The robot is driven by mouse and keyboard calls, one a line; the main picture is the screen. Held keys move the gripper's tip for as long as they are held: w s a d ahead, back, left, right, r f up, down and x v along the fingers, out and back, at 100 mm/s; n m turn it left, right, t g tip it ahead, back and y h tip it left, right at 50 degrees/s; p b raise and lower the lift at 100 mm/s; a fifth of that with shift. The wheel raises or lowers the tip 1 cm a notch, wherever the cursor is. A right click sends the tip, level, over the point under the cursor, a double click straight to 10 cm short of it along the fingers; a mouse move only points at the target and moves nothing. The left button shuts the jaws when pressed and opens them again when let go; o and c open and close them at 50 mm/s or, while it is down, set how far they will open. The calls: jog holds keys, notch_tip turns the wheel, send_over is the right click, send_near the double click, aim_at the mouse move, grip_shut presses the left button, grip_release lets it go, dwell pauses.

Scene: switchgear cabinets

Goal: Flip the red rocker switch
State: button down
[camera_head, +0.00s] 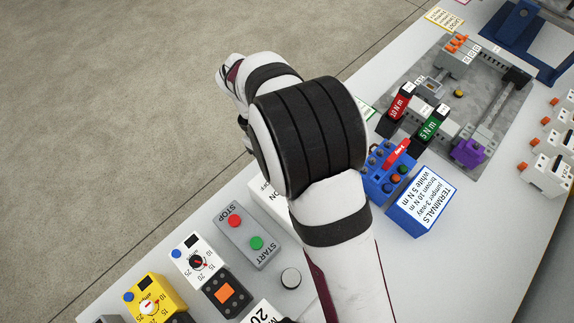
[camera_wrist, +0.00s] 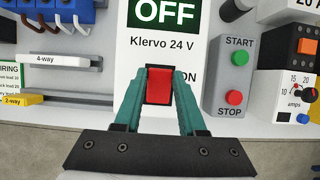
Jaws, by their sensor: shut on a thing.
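The red rocker switch (camera_wrist: 159,86) sits in a dark frame on a white panel (camera_wrist: 203,58) labelled "Klervo 24 V", in the wrist view. A dark green display (camera_wrist: 164,13) above it reads "OFF". My gripper (camera_wrist: 159,72) has its teal fingers on either side of the rocker and is shut on it. The letters "ON" show just right of the fingers. In the head view my arm covers the rocker and my gripper; only a strip of the white panel (camera_head: 268,196) shows beside it.
A grey box with a green START button (camera_wrist: 240,58) and a red STOP button (camera_wrist: 234,97) stands close right. A dial unit (camera_wrist: 297,90) is farther right. Left are a rail with "4-way" and "2-way" labels and a blue terminal block (camera_head: 385,175).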

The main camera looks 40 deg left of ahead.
jog(key=shift+c, duration=2.4)
grip_release()
jog(key=shift+r, duration=0.1)
jog(key=v, duration=1.5)
jog(key=shift+a+r, duration=0.2)
jog(key=shift+r, duration=0.05)
jog(key=shift+d, duration=0.1)
